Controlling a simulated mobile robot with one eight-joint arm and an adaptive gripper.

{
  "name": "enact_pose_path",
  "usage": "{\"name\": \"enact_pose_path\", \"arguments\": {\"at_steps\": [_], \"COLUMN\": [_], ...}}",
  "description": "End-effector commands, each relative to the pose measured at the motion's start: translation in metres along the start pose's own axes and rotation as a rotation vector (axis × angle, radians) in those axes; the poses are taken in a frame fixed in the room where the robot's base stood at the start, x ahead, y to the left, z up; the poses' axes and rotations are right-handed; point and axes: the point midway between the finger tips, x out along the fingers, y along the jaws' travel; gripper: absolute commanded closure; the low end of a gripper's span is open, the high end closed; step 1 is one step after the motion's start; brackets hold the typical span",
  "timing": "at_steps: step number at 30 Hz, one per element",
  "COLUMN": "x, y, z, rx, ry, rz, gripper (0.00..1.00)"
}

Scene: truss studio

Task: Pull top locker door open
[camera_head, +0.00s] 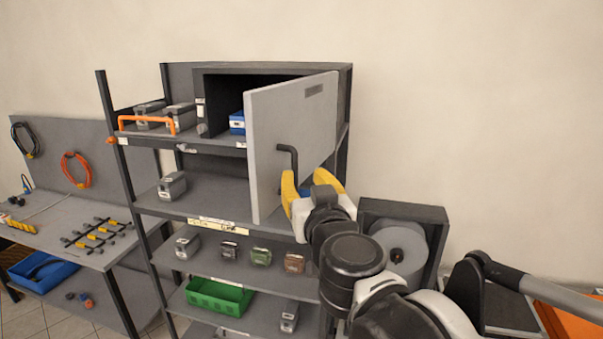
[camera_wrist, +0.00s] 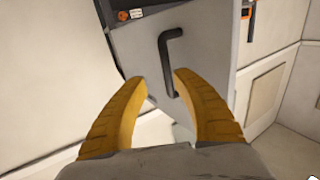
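The top locker (camera_head: 275,70) is a dark box on the shelf unit's upper level. Its grey door (camera_head: 275,130) stands open, swung out on its right side, so part of the interior shows. A black bar handle (camera_head: 291,165) is on the door's outer face; the wrist view shows it (camera_wrist: 167,62) ahead of and between the fingertips. My gripper (camera_head: 313,188) has yellow fingers, spread apart, just below the handle in the head view. In the wrist view the open gripper (camera_wrist: 153,78) holds nothing; whether a finger touches the handle or door, I cannot tell.
A blue box (camera_head: 237,122) is inside the locker. The shelves hold grey cases and a green bin (camera_head: 219,297). A workbench (camera_head: 70,225) with tools stands at left. A dark-framed unit with a round grey reel (camera_head: 402,245) is right of the shelves.

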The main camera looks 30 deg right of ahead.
Motion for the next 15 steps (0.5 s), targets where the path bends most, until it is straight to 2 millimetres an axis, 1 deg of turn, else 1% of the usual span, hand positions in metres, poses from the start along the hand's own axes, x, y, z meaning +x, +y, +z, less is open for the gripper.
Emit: {"name": "enact_pose_path", "arguments": {"at_steps": [1, 6, 10, 15], "x": [-0.008, -0.028, -0.037, -0.040], "y": [-0.001, -0.001, -0.001, 0.000], "z": [0.000, 0.000, 0.000, 0.000], "rx": [0.000, 0.000, 0.000, 0.000], "ry": [0.000, 0.000, 0.000, 0.000], "rz": [-0.002, -0.002, -0.001, -0.001], "gripper": [0.66, 0.66, 0.66, 0.66]}}
